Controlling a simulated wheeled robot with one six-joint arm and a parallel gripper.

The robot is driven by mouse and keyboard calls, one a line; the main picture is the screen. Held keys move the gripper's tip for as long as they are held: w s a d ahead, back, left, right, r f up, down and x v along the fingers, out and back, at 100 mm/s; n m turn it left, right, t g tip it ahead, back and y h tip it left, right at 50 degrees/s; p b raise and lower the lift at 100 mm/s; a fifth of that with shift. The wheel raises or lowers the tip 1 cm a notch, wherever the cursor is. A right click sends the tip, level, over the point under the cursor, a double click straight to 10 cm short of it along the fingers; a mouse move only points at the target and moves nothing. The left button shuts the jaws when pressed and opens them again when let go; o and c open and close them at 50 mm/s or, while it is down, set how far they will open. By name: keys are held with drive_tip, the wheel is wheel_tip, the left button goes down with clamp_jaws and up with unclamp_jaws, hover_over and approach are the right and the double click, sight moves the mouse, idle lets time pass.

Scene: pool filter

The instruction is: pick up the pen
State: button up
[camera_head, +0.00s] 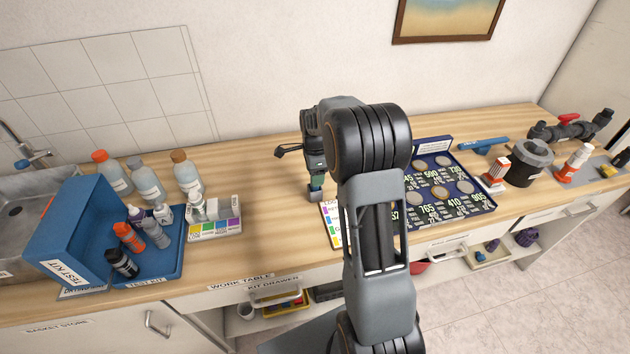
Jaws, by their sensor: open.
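I cannot make out a pen anywhere in the head view; it may be hidden behind my arm, which covers the middle of the table. My gripper (316,192) points down over the middle of the wooden work table (265,185), just left of a colour chart card (331,226). The jaws are open, but they are small and partly covered by the wrist. I see nothing held between them, and I cannot tell whether they touch the table top.
Left of my gripper stand a comparator block (215,222), a blue test kit tray (168,262) with several bottles, and taller bottles (188,170). Right of my arm are a numbered dark blue tray (481,200), a black pot (529,163) and a pipe valve (568,130).

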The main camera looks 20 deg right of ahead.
drive_tip(key=shift+f, duration=0.65)
drive_tip(key=c, duration=1)
drive_tip(key=shift+r, duration=0.1)
